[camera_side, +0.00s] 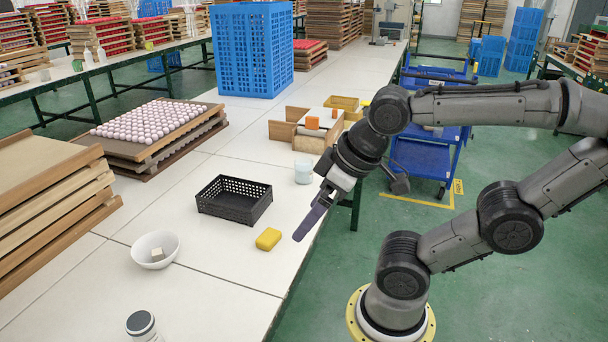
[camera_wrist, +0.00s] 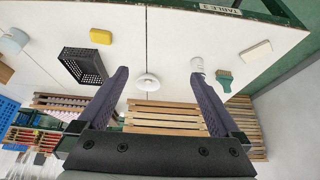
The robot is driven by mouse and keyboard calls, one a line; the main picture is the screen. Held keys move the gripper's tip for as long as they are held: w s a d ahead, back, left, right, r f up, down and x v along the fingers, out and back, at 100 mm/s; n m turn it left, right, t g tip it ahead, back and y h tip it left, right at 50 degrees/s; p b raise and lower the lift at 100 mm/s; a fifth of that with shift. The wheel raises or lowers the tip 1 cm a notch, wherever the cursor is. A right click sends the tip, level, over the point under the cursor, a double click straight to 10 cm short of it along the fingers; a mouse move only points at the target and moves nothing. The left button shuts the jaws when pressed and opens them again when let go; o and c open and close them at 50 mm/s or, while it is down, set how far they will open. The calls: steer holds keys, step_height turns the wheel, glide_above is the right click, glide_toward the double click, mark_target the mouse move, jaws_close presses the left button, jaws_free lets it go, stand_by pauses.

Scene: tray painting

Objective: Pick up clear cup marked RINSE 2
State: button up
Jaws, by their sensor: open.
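A small pale, translucent cup (camera_side: 303,171) stands upright on the white table, behind and to the right of the black basket in the side view. A pale bluish cup (camera_wrist: 12,40) shows at the upper left of the wrist view and seems to be the same one. I cannot read any marking on it. My gripper (camera_side: 308,222) is raised near the table's right edge, in front of the cup and apart from it. In the wrist view my gripper (camera_wrist: 160,74) is open, with nothing between its two dark fingers.
A large blue crate (camera_side: 250,50) is farther back.

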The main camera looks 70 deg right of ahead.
steer(key=w+d+r+n+g+h, duration=0.1)
steer(key=w+d+r+h, duration=0.2)
steer(key=d, duration=0.4)
steer(key=w+d+r+n+g+h, duration=0.1)
steer(key=d+r+n+g+h, duration=0.1)
steer(key=d+r+h, duration=0.3)
steer(key=w+d+r+n+g+h, duration=0.1)
steer(key=w+d+h, duration=0.2)
steer(key=d, duration=0.5)
steer(key=w+d+n+g+h, duration=0.1)
steer(key=w+d+n+h, duration=0.55)
steer(key=w+d, duration=0.7)
steer(key=w+d+f+n+t+h, duration=0.3)
steer(key=w+d+f+n, duration=0.25)
steer(key=f, duration=0.35)
steer(key=n+y, duration=0.3)
steer(key=n, duration=0.1)
glide_toward(305, 160)
steer(key=d, duration=0.2)
steer(key=d+f, duration=0.1)
steer(key=shift+w, duration=0.4)
steer(key=shift+r+x, duration=0.2)
steer(key=shift+x, duration=1.4)
steer(key=shift+r+x, duration=0.2)
steer(key=shift+x, duration=1.4)
steer(key=shift+s, duration=0.15)
steer(key=c, duration=1.3)
steer(key=shift+r, duration=0.1)
steer(key=shift+c, duration=0.5)
